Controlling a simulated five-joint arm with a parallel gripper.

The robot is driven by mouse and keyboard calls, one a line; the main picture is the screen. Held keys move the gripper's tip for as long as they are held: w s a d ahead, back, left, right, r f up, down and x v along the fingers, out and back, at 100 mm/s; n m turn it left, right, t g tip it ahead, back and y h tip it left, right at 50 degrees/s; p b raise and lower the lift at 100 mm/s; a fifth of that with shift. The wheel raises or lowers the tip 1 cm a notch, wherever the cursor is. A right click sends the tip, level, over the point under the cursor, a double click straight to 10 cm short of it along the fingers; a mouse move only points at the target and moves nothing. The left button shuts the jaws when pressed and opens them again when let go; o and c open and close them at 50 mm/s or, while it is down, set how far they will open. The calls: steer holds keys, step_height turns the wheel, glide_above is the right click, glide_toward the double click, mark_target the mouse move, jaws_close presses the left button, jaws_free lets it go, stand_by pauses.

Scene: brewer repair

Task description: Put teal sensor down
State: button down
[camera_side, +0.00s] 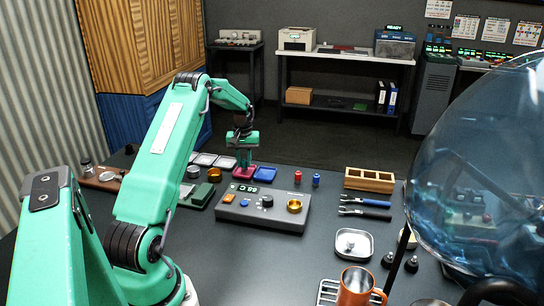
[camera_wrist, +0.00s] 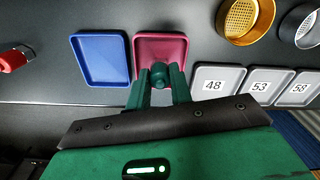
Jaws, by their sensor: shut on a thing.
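My gripper (camera_wrist: 160,88) is shut on the teal sensor (camera_wrist: 159,72), a small dark teal piece with a rounded end showing between the fingertips. The sensor is over the near edge of the maroon tray (camera_wrist: 165,45) in the wrist view; I cannot tell whether it touches the tray. In the side view my gripper (camera_side: 243,163) points down at the maroon tray (camera_side: 243,173), behind the grey control box. The sensor is too small to make out there. No other object shows in the maroon tray.
An empty blue tray (camera_wrist: 100,58) is beside the maroon one. The control box (camera_side: 262,207) stands in front. Red (camera_side: 297,177) and blue (camera_side: 316,180) small parts and a wooden rack (camera_side: 369,180) are to the right.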

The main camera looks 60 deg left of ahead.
mark_target(244, 161)
steer(key=shift+f, duration=0.35)
steer(key=shift+f, duration=0.1)
steer(key=c, duration=1.3)
jaws_free()
steer(key=shift+o, duration=0.2)
step_height(244, 161, up, 12)
steer(key=shift+r, duration=0.2)
